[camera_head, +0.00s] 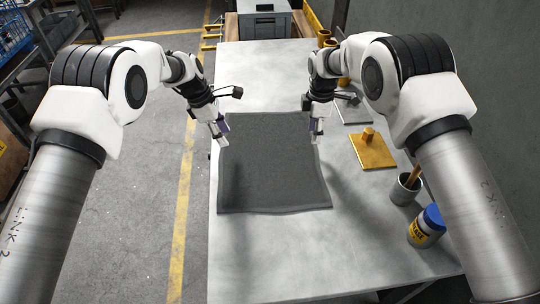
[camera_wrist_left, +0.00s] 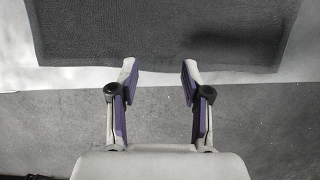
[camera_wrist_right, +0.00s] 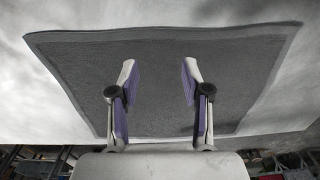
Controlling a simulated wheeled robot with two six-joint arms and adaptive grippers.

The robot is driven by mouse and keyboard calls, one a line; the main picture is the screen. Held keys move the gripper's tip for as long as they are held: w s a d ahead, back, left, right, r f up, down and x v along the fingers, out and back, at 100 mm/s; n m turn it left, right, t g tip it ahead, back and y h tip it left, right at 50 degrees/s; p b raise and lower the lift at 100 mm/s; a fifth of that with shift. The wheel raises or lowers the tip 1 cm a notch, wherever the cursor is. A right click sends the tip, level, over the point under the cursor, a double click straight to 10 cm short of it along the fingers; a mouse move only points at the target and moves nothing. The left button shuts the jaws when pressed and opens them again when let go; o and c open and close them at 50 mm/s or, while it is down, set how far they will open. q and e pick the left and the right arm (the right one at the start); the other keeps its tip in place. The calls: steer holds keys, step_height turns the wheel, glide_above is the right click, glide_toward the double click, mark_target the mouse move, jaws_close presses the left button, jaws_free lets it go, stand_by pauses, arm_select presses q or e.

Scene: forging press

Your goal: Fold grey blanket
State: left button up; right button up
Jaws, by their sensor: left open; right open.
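The grey blanket (camera_head: 272,165) lies spread out flat on the light table (camera_head: 270,260), a dark rectangle with slightly wavy edges. My left gripper (camera_head: 221,138) is open and empty beside the blanket's far left corner. In the left wrist view the open fingers (camera_wrist_left: 158,75) point at the edge of the blanket (camera_wrist_left: 150,30), with a strip of table between. My right gripper (camera_head: 316,138) is open near the far right corner. In the right wrist view its fingers (camera_wrist_right: 160,75) show over the blanket (camera_wrist_right: 160,110). Contact with the cloth cannot be told.
At the right stand a yellow block on a plate (camera_head: 372,150), a grey cup with a handle (camera_head: 405,190) and a blue-lidded jar (camera_head: 427,227). A grey bin (camera_head: 265,20) stands at the far end. The table's near part is clear.

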mark_target(229, 155)
arm_select(q)
step_height(229, 155, down, 6)
steer(key=shift+w+f, duration=0.1)
steer(key=shift+w, duration=0.05)
arm_select(e)
step_height(229, 155, down, 6)
steer(key=shift+w+f, duration=0.1)
steer(key=shift+w, duration=0.05)
arm_select(q)
steer(key=shift+s, duration=0.25)
arm_select(e)
steer(key=shift+s+d, duration=0.1)
steer(key=shift+s, duration=0.15)
arm_select(q)
steer(key=shift+f+b, duration=0.2)
steer(key=shift+b, duration=0.15)
arm_select(e)
steer(key=shift+f, duration=0.2)
arm_select(q)
steer(key=shift+c, duration=0.3)
arm_select(e)
steer(key=shift+c, duration=0.3)
arm_select(q)
jaws_close()
arm_select(e)
jaws_close()
arm_select(q)
steer(key=shift+r, duration=0.1)
